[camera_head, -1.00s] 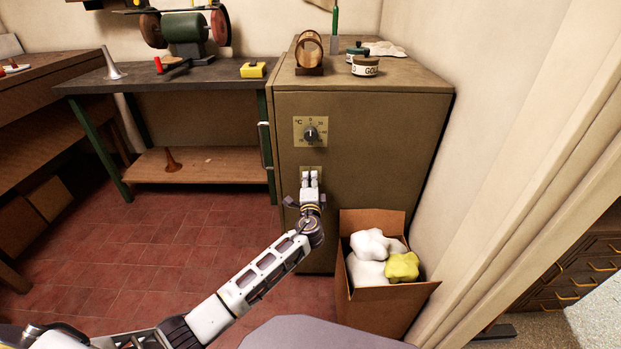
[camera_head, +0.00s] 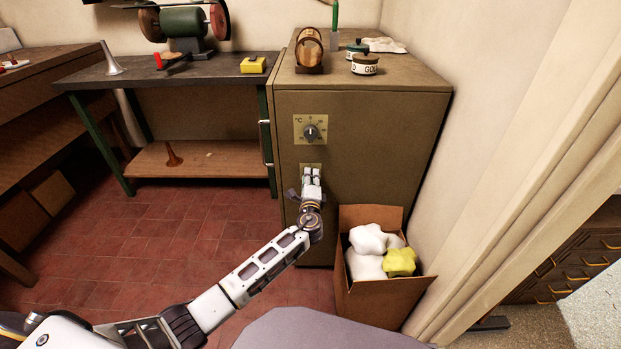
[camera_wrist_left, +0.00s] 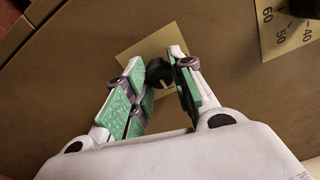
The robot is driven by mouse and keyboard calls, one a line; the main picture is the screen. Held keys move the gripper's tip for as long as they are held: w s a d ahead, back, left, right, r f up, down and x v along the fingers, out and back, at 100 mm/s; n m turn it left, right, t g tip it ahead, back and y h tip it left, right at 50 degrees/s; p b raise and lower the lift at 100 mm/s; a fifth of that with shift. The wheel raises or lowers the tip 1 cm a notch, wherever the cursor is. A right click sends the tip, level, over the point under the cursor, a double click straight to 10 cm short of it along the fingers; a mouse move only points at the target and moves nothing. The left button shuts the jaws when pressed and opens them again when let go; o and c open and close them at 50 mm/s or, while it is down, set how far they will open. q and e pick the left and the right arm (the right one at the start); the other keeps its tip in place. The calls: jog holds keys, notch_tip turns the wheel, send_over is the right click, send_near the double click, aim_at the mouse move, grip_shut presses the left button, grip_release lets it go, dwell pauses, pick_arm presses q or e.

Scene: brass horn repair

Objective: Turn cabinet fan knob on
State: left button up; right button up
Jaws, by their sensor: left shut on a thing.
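The cabinet (camera_head: 375,200) is olive-brown and stands against the right wall. A round temperature knob (camera_head: 310,132) sits on a scaled plate on its front. Below it is a second, smaller plate (camera_head: 311,166), mostly hidden by my left gripper (camera_head: 312,172). In the left wrist view a small black knob (camera_wrist_left: 158,72) sits on this yellowish plate (camera_wrist_left: 152,46), between the fingertips of my left gripper (camera_wrist_left: 165,68). The fingers are closed around the knob. The temperature plate (camera_wrist_left: 285,22) shows at the upper right there. My right gripper is not in view.
An open cardboard box (camera_head: 375,290) with white and yellow cloths stands right of my left arm, against the cabinet. A workbench (camera_head: 165,90) with a grinder (camera_head: 185,28) is at left. Jars (camera_head: 364,64) and a small barrel (camera_head: 310,48) stand on the cabinet.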

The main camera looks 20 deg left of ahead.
pick_arm(q)
jog(key=o, duration=0.8)
jog(key=shift+f, duration=0.1)
jog(key=shift+o, duration=1.3)
jog(key=shift+s+d, duration=0.1)
jog(key=shift+s, duration=0.1)
jog(key=v, duration=1.1)
jog(key=shift+s, duration=0.3)
jog(key=shift+d, duration=0.1)
